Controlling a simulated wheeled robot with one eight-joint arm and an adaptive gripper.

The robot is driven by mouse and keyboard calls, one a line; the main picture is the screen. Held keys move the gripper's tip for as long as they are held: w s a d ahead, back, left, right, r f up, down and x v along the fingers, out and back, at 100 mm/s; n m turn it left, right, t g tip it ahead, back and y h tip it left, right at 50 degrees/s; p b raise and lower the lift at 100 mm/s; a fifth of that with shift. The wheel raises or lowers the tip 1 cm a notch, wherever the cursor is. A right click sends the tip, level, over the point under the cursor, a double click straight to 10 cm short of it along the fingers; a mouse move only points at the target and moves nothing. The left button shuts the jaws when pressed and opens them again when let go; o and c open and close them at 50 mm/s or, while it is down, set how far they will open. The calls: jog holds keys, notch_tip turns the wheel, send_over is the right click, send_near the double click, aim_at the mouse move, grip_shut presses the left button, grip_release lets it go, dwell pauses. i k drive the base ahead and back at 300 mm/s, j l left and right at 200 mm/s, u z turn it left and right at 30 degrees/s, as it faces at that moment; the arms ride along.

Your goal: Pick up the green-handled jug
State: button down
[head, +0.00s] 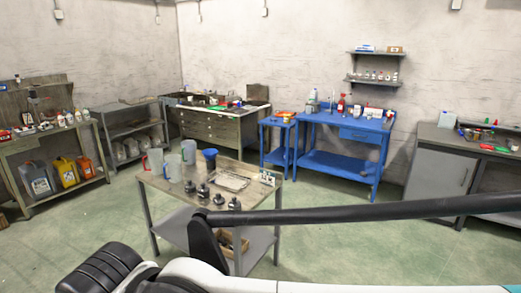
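Several translucent pale jugs stand upright at the left back of the grey-brown table in the middle (222,197) in the head view. One jug (155,161) has a reddish handle on its left side. A second jug (173,168) stands just right of it and a little nearer. A third jug (189,152) stands behind to the right. Parts of my arm cross the lower picture in front of the table. I cannot make out my gripper's fingertips.
The table also holds a blue funnel-like item (209,159), several dark small fittings (203,192) and a metal tray (230,181). A blue workbench (345,122) stands behind right. A left bench (50,135) has canisters below. Green floor is open around the table.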

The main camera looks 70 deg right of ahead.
aim_at(188, 147)
jog(key=z, duration=2.1)
jog(key=i+j+z, duration=0.9)
jog(key=i+j, duration=0.2)
jog(key=j, duration=0.15)
jog(key=i+j+z, duration=0.1)
jog(key=j, duration=0.3)
jog(key=i+j, duration=0.45)
jog(key=j, duration=0.3)
jog(key=i+j+z, duration=0.1)
jog(key=j, duration=0.3)
jog(key=i+j, duration=0.25)
jog(key=j, duration=0.15)
jog(key=i+j+z, duration=0.1)
jog(key=j, duration=0.3)
jog(key=i+j, duration=0.2)
jog(key=j, duration=0.2)
